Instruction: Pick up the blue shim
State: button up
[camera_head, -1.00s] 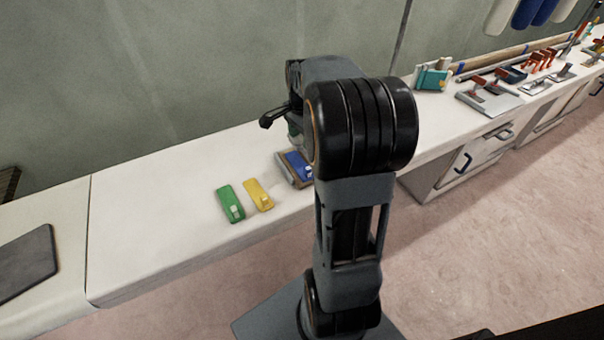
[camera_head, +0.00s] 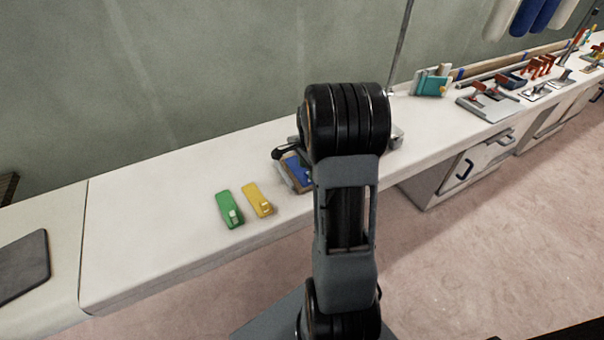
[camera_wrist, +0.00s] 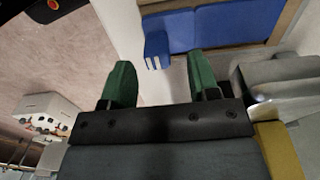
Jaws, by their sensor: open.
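In the head view my arm hides the gripper's fingers.
A green shim (camera_head: 229,209) and a yellow shim (camera_head: 257,200) lie left of the blue one on the bench (camera_head: 150,230). A teal and white item (camera_head: 431,82) and several tools stand farther right.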

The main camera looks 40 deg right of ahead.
jog(key=shift+s+f, duration=0.1)
jog(key=shift+f, duration=1.45)
jog(key=shift+c, duration=0.4)
jog(key=c, duration=0.9)
jog(key=shift+r, duration=0.15)
